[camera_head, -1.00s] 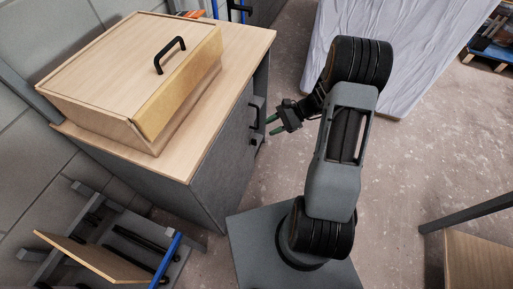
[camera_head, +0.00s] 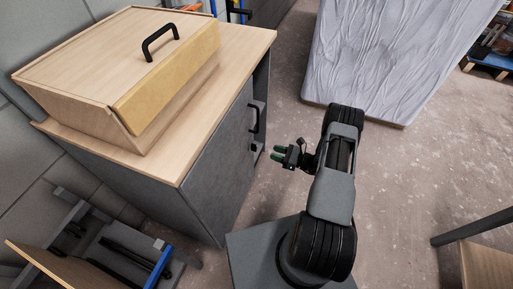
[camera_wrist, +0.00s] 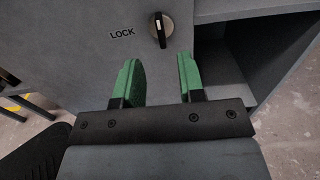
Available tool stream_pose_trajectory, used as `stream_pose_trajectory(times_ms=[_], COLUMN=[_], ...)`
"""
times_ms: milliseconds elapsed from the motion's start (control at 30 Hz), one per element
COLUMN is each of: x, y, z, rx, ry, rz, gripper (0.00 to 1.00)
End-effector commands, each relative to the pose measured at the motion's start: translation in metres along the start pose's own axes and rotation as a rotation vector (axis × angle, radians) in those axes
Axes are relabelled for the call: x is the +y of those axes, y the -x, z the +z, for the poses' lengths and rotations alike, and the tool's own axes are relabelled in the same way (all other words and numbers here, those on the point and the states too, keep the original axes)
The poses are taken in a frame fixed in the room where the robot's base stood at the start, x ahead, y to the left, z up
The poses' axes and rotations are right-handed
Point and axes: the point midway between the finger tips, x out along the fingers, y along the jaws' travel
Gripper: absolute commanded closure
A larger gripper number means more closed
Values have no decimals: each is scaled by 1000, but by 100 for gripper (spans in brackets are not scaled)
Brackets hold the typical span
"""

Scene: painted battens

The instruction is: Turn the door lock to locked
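The grip stands nearly upright in that picture. My gripper (camera_wrist: 160,72) has two green fingers, open and empty, apart from the knob and just below it in the picture. In the head view my gripper (camera_head: 276,153) is to the right of the cabinet door (camera_head: 221,165), close to its edge. The lock is small in the head view, below the black door handle (camera_head: 254,117).
A wooden box with a black handle (camera_head: 110,65) sits on the cabinet top (camera_head: 232,60). An open compartment (camera_wrist: 222,68) is right of the door in the wrist view. A pale sheet-covered slab (camera_head: 385,60) stands behind. A stool-like frame (camera_head: 110,245) is at lower left.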

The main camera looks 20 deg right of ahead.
Motion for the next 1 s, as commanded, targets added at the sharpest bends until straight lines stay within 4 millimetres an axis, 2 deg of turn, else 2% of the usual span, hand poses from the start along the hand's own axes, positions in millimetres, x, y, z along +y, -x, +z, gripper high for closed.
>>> stream_pose_trajectory(times_ms=[33, 200, 500, 700, 1000], x=[1, 2, 1, 1, 1], y=[-12, -44, -83, -93, -94], z=[-1, -1, -1, 0, 0], rx=[0, 0, 1, 1, 0], ry=[0, 1, 0, 0, 0], rz=[6, 6, 3, 2, 1], gripper=[64, 64, 64, 64, 64])
